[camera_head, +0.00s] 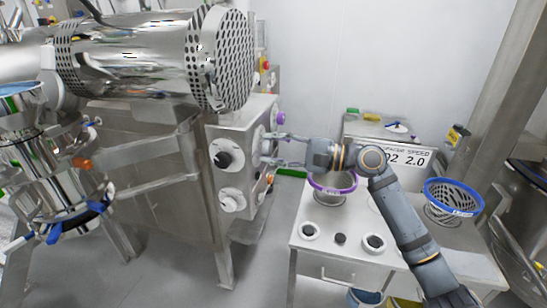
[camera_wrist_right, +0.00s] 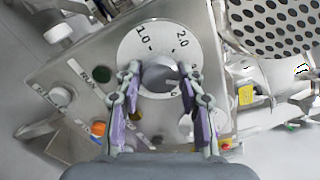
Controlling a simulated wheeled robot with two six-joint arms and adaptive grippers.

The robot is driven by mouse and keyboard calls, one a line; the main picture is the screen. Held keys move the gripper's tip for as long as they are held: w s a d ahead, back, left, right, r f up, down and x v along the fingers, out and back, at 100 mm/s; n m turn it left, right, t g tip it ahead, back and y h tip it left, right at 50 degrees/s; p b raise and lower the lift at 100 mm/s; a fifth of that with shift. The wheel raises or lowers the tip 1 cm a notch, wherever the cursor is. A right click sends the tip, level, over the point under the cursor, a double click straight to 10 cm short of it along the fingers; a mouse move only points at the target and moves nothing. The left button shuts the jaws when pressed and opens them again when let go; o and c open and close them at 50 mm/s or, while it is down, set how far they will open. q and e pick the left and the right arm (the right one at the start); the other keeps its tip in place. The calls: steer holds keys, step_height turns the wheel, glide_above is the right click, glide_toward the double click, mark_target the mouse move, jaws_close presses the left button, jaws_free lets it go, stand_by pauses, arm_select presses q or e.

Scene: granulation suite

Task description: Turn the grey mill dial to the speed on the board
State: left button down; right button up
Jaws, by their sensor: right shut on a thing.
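The grey mill dial (camera_wrist_right: 160,73) sits on a white scale disc (camera_wrist_right: 140,40) with marks 1.0 and 2.0 readable in the right wrist view. My right gripper (camera_wrist_right: 158,82) has a finger on each side of the dial and is shut on it. In the head view the same gripper (camera_head: 268,149) reaches the side panel of the steel machine, and its fingers partly hide the dial. I cannot tell exactly which mark the dial points at. My left gripper is out of view.
The panel (camera_head: 248,187) also carries a black knob (camera_head: 222,159), a white knob (camera_head: 229,201) and a purple knob (camera_head: 281,118). A white table (camera_head: 322,258) stands to the right with a purple-rimmed sieve (camera_head: 332,196) and a blue-rimmed sieve (camera_head: 450,208).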

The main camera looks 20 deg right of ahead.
steer(key=n+b, duration=0.4)
steer(key=n, duration=0.1)
steer(key=n+b, duration=0.2)
steer(key=shift+f, duration=0.3)
steer(key=n+b, duration=0.3)
steer(key=n, duration=0.2)
steer(key=shift+r+n, duration=0.1)
steer(key=shift+n, duration=0.2)
steer(key=o, duration=1.2)
steer(key=shift+r, duration=0.1)
steer(key=shift+s+d, duration=0.1)
steer(key=v, duration=0.7)
steer(key=shift+d, duration=0.1)
